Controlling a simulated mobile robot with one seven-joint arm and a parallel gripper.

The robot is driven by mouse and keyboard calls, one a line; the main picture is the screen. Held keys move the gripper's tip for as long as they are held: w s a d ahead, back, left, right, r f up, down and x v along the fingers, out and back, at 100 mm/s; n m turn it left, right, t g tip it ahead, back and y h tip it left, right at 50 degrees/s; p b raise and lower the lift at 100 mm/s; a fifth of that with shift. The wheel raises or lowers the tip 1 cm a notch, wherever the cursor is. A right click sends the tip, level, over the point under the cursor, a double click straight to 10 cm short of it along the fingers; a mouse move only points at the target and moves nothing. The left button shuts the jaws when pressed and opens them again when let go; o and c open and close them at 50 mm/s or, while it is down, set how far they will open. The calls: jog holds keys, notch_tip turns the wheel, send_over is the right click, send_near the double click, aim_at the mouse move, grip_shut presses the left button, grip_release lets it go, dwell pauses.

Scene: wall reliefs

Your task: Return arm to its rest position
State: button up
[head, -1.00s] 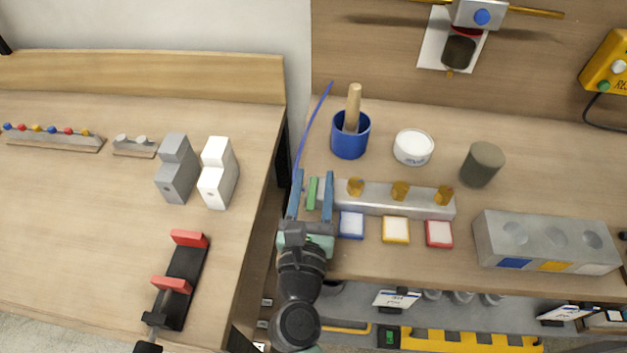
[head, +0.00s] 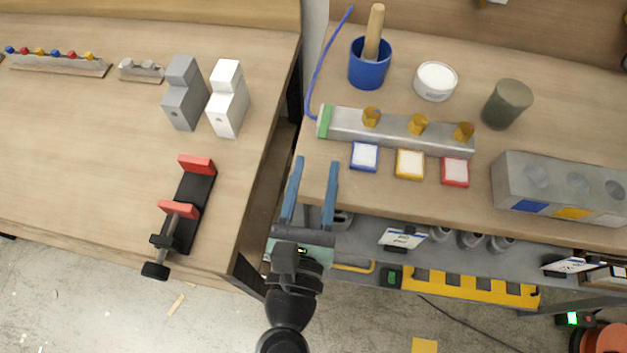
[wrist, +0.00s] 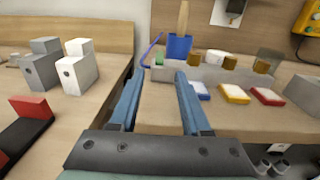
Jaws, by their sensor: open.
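My gripper (head: 312,190) is open, with two blue fingers apart and nothing between them. In the head view it is over the gap between the two benches, at the front left corner of the right bench (head: 420,205). In the wrist view the gripper (wrist: 155,90) points at a grey bar (head: 395,130) with brass knobs and a green left end (head: 325,121). The bar lies on the right bench beyond the fingertips, apart from them.
The left bench holds a black and red clamp (head: 190,200), a grey block (head: 184,95) and a white block (head: 228,98). The right bench holds a blue cup (head: 369,68), a white tub (head: 436,81), a dark cylinder (head: 507,104) and a block with round hollows (head: 560,190). A shelf (head: 460,285) sits below.

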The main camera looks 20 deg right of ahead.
jog(key=shift+s+a, duration=0.35)
jog(key=shift+s, duration=0.2)
jog(key=w+a+r+n+t+y+p, duration=0.2)
jog(key=a+r+n+t+y, duration=0.2)
jog(key=r+n, duration=0.65)
jog(key=w+a+r+n+t+y+p, duration=0.2)
jog(key=a+r+n+t+y, duration=0.3)
jog(key=r, duration=1)
jog(key=w+a+r+n+t+y+p, duration=0.2)
jog(key=a+r+n+t, duration=0.1)
jog(key=r+n, duration=0.8)
notch_tip(320, 180, up, 21)
jog(key=s+d+n+h+p, duration=0.1)
jog(key=n+p, duration=0.3)
jog(key=n, duration=1.2)
jog(key=shift+s+d+p, duration=0.3)
jog(key=shift+s+d, duration=0.1)
jog(key=shift+d, duration=0.1)
jog(key=shift+r, duration=0.1)
